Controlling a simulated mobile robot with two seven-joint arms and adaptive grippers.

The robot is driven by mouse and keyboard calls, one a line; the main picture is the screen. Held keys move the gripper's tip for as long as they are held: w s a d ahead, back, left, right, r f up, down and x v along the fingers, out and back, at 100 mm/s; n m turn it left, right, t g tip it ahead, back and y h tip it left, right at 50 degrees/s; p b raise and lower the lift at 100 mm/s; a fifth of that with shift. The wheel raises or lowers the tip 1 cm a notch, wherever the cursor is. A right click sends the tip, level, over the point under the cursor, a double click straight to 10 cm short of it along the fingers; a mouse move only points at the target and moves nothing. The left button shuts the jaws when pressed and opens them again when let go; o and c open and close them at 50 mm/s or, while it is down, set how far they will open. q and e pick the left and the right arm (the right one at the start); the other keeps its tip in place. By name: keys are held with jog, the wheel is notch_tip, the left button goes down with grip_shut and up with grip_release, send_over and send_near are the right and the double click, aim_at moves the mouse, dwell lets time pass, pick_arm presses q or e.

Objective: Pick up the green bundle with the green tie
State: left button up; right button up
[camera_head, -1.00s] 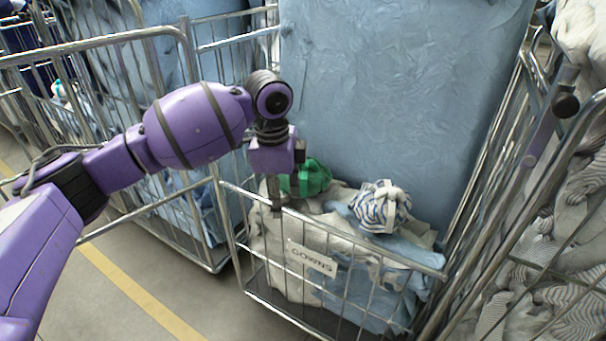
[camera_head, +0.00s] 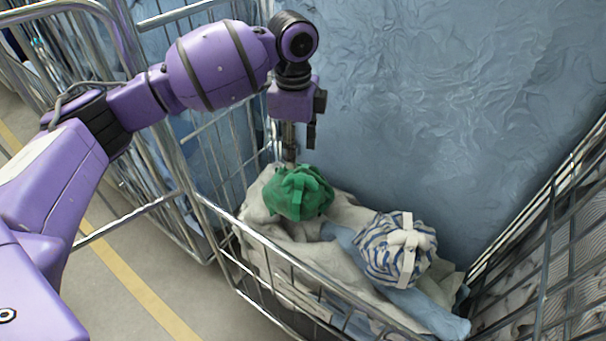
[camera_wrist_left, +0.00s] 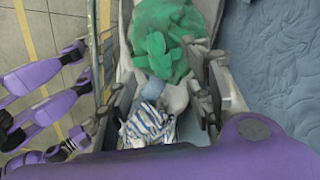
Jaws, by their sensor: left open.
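The green bundle (camera_head: 298,196) sits on pale cloth in the wire cart, at its back left, with a green tie (camera_head: 293,183) knotted on it. In the left wrist view the green bundle (camera_wrist_left: 172,30) is at the top, with its tie (camera_wrist_left: 158,52) facing the camera. My left gripper (camera_head: 301,148) is open and points down just above and behind the bundle. Its fingers stand apart in the wrist view (camera_wrist_left: 160,75), the right one close beside the bundle. I cannot tell whether it touches. My right gripper is not in view.
A blue-and-white striped bundle with a white tie (camera_head: 398,248) lies to the right of the green one. The cart's front rail (camera_head: 290,262) runs before them. A tall blue wrinkled panel (camera_head: 420,90) rises behind. More wire carts stand at left and right.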

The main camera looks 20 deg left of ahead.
aim_at(295, 175)
pick_arm(q)
jog(key=f, duration=0.3)
jog(key=shift+s, duration=0.35)
jog(key=f, duration=0.3)
jog(key=shift+w+a+f, duration=0.1)
jog(key=shift+w+f, duration=0.1)
jog(key=shift+f, duration=0.5)
jog(key=c, duration=1.1)
grip_shut()
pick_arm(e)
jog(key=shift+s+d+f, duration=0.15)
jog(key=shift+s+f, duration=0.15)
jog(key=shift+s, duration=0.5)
pick_arm(q)
jog(key=shift+w, duration=0.1)
